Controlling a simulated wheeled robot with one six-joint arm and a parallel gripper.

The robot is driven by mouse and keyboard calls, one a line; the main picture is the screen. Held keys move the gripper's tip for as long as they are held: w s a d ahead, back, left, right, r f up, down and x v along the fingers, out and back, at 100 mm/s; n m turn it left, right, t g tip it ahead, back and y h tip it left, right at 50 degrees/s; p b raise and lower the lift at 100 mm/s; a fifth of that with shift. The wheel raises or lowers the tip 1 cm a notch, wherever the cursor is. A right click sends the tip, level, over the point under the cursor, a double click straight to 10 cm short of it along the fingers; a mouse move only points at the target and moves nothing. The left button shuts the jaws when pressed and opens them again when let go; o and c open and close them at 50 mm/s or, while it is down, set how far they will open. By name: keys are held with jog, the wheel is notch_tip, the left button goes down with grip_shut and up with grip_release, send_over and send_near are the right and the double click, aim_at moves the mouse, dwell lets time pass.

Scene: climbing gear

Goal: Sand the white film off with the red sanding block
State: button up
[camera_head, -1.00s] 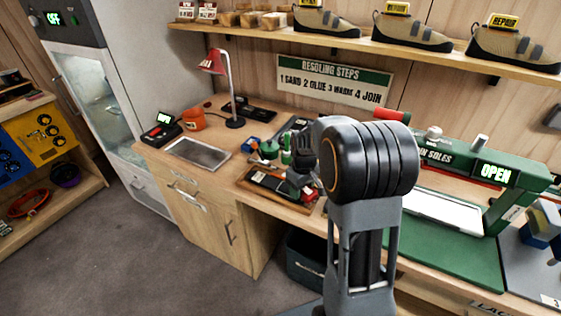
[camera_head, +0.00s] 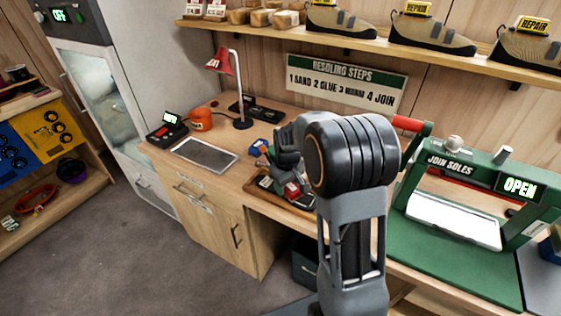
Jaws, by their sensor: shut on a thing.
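My gripper (camera_head: 290,182) is low over the dark wood-edged tray (camera_head: 264,184) on the bench, largely hidden behind my own arm. It is shut on a small red piece, which looks like the red sanding block (camera_head: 293,190). The fingertips and the underside of the block are too small and covered to make out. I cannot make out the white film or the surface it is on. Whether the block touches anything below it cannot be told.
A blue item (camera_head: 265,145) is behind the tray. The green sole press (camera_head: 455,230) stands open at right. Shoes line the shelf (camera_head: 375,47) above.

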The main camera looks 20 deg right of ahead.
jog(key=shift+w+a, duration=0.3)
notch_tip(320, 180, up, 4)
jog(key=shift+s+d+f+p, duration=0.1)
jog(key=shift+d+p, duration=0.05)
jog(key=shift+p, duration=0.95)
jog(key=shift+w+a+r+p, duration=0.2)
jog(key=shift+r+p, duration=0.4)
jog(key=shift+r, duration=0.1)
jog(key=shift+s+d+r+p, duration=0.1)
jog(key=shift+r+p, duration=1.05)
jog(key=shift+r, duration=0.45)
